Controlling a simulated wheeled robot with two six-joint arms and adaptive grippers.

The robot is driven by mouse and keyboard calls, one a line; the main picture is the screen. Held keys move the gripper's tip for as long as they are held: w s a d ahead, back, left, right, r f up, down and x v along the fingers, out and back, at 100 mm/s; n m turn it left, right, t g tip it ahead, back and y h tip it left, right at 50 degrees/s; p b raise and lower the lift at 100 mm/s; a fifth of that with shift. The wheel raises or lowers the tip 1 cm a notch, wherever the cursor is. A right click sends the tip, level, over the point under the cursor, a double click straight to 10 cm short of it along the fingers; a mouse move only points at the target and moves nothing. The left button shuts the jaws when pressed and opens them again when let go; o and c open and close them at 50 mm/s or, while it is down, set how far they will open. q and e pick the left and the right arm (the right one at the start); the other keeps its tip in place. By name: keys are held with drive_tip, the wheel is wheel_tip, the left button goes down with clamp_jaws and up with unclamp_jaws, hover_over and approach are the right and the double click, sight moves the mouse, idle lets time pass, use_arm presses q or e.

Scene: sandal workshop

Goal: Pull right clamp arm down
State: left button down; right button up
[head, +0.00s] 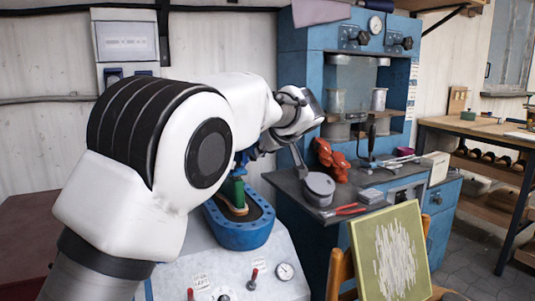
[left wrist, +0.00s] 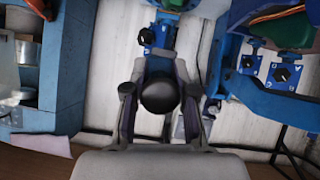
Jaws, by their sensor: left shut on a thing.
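My left gripper (left wrist: 160,98) is shut on a dark round knob (left wrist: 160,93), which sits between its two fingers in the left wrist view. A blue bracket (left wrist: 160,36) with a black dial shows just beyond the knob. In the head view my left arm reaches across the picture, and the gripper (head: 262,147) is mostly hidden behind it. The clamp arm itself is largely hidden there, so its angle cannot be told. Below, a blue oval basin (head: 240,236) holds a green shape with a tan sole (head: 236,208). My right gripper is not in view.
A blue press (head: 290,70) stands behind. Its grey worktop holds a grey tin (head: 319,188), an orange-red object (head: 331,158) and red-handled pliers (head: 347,209). A chair with a framed board (head: 390,255) stands in front right. A gauge (head: 285,271) is on the machine's front panel.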

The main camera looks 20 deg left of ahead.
use_arm(q)
drive_tip(key=shift+f, duration=0.3)
drive_tip(key=c, duration=1.1)
unclamp_jaws()
drive_tip(key=shift+o, duration=0.9)
drive_tip(key=shift+w+a+f, duration=0.1)
drive_tip(key=shift+a, duration=0.1)
drive_tip(key=shift+s+d+r, duration=0.3)
drive_tip(key=shift+r, duration=0.1)
drive_tip(key=v, duration=1.1)
